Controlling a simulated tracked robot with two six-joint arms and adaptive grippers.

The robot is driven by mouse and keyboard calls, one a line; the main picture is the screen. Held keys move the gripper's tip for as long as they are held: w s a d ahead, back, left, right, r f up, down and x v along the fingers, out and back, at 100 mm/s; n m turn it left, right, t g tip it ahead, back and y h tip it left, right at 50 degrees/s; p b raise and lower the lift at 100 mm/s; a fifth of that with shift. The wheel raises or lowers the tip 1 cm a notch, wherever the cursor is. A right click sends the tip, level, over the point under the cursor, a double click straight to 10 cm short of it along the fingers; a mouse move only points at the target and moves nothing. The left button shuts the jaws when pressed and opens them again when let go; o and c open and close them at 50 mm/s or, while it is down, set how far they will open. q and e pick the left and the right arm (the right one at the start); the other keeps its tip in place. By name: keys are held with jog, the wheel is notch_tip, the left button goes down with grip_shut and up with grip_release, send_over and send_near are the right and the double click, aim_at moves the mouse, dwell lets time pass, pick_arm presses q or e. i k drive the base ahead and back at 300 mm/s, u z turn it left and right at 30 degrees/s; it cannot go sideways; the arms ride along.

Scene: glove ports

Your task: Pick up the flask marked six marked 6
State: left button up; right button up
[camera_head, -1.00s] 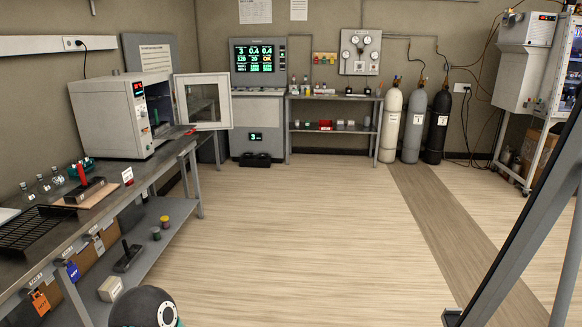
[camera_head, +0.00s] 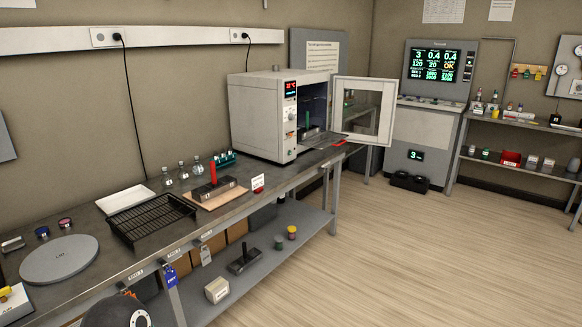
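Several small clear flasks stand upright in a row at the back of the workbench (camera_head: 95,262), near the wall. The left one (camera_head: 167,177), the middle one (camera_head: 183,171) and the right one (camera_head: 197,165) are plain to see. Their marks are too small to read, so I cannot tell which is marked 6. Neither gripper is in view. Only a dark rounded part of my own arm shows at the bottom edge, well in front of the flasks.
In front of the flasks are a red-handled block (camera_head: 213,186) on a brown board and a black rack (camera_head: 150,218). A teal rack (camera_head: 225,159) stands right of them. A white oven (camera_head: 262,115) has its door open.

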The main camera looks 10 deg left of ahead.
aim_at(198, 169)
jog(key=u, duration=0.5)
jog(key=i, duration=1.1)
jog(key=u, duration=0.5)
jog(key=k, duration=0.8)
jog(key=u, duration=0.2)
jog(key=i, duration=0.85)
jog(key=z, duration=0.1)
